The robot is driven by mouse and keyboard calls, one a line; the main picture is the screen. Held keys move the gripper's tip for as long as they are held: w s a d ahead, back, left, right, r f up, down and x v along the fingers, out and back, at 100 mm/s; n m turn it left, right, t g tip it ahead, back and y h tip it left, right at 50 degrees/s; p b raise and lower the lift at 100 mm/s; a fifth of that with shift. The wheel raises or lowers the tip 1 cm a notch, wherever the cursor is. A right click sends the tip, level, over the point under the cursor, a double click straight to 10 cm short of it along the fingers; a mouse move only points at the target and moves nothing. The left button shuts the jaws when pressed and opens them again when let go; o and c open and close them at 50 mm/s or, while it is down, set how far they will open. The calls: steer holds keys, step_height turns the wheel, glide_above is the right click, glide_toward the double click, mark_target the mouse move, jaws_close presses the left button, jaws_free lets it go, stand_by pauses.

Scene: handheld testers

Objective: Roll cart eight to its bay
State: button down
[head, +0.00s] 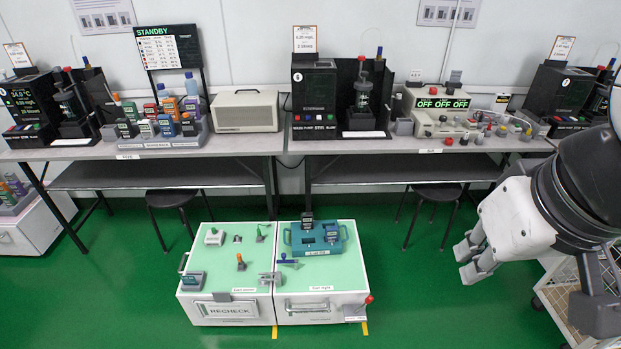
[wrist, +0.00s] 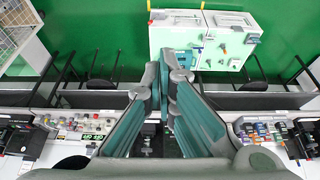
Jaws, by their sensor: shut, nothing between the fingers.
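Cart eight (head: 345,270) is the right one of two low white carts with pale green tops, standing on the green floor. It has a front handle (head: 307,306) and a red-knobbed lever (head: 368,300) at its front right corner. A teal tray (head: 329,243) with small testers sits on it. Cart seven (head: 206,262) stands against its left side, with a grey latch-like piece (head: 268,279) at the seam. My gripper (head: 472,262) is shut and empty, in the air right of the carts. In the wrist view, my gripper (wrist: 166,78) shows with cart eight (wrist: 172,38) beyond it, upside down.
A workbench (head: 240,143) with pumps and testers runs along the back wall. Stools (head: 173,199) (head: 436,193) stand under it, behind the carts. A wire-sided cart (head: 560,300) is at the right, below my arm. Yellow floor marks (head: 365,328) lie before the carts. Green floor is clear in front.

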mark_target(308, 309)
steer(key=c, duration=2.3)
jaws_free()
